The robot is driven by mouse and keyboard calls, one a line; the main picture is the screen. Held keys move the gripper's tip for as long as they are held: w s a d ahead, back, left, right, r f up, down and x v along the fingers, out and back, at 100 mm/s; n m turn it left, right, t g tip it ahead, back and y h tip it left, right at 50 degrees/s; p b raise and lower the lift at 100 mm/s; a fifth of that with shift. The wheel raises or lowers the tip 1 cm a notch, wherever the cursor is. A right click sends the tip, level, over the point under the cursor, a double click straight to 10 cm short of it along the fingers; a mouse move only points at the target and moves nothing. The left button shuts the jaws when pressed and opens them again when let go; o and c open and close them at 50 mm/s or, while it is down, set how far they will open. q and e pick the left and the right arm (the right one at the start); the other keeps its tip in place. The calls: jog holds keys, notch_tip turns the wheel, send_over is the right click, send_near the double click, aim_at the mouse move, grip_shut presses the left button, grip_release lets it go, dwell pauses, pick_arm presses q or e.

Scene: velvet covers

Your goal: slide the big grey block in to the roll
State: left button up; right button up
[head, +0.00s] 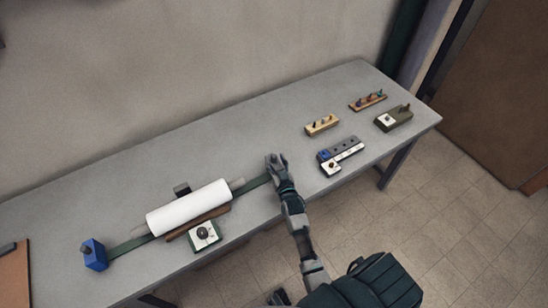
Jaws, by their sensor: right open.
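The white roll (188,206) lies on a dark green rail (131,246) on the table, with a pale core stub (237,184) at its right end. A blue block (94,255) with a dark knob stands at the rail's left end. My right gripper (277,162) is open at the rail's right end, apart from the roll. Grey shapes there merge with the gripper, so I cannot tell whether a big grey block is between its fingers. A small dark grey block (181,189) stands behind the roll. My left gripper is not in view.
A brown bar (197,224) and a green-and-white box with a dial (204,235) lie in front of the roll. Peg boards (322,125) and control boxes (341,155) stand at the right. A brown board (14,275) lies far left. The table's back middle is clear.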

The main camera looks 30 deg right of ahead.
jog(key=shift+x, duration=1.1)
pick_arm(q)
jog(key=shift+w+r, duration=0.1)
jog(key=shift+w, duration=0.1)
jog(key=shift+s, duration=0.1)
